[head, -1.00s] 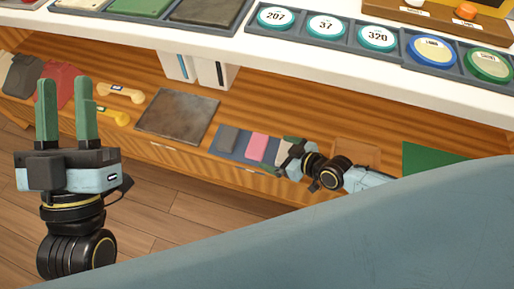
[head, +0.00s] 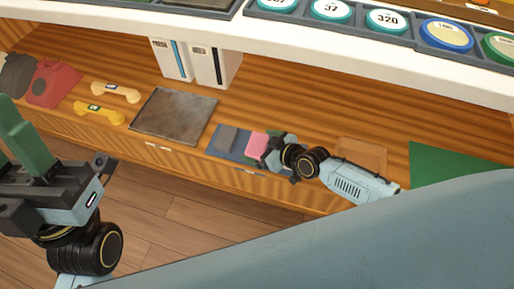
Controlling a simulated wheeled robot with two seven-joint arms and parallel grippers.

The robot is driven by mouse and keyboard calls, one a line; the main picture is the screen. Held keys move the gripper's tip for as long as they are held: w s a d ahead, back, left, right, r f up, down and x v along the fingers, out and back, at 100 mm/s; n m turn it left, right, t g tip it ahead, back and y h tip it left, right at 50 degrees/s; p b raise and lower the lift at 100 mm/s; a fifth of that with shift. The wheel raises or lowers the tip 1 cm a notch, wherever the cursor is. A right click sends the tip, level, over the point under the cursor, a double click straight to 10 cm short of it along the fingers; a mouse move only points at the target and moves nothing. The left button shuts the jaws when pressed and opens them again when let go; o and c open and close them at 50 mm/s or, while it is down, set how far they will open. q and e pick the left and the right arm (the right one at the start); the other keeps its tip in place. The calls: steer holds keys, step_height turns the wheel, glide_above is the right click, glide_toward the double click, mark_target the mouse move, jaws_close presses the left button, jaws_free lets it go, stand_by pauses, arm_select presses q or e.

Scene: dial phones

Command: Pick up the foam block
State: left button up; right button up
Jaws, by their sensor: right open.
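A blue-grey tray (head: 222,152) lies on the wooden shelf. On it are a dark grey block (head: 227,138) and a pink block (head: 257,145); I cannot tell by looks which one is foam. My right gripper (head: 274,147) is over the tray's right end, close beside the pink block and partly covering it. It is open; its fingertips are small and partly hidden, and I cannot tell whether they touch anything. My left gripper (head: 8,140), with green fingers, is at the left edge, partly cut off, away from the tray, with nothing seen in it.
A brown stone-like slab (head: 173,115) lies left of the tray. Yellow (head: 98,112) and cream (head: 115,92) handsets and a red phone (head: 54,83) are further left. White binders (head: 212,65) stand behind. A green mat (head: 455,165) lies right. The white counter (head: 350,45) overhangs.

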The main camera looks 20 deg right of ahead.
steer(key=shift+w, duration=0.1)
steer(key=c, duration=0.6)
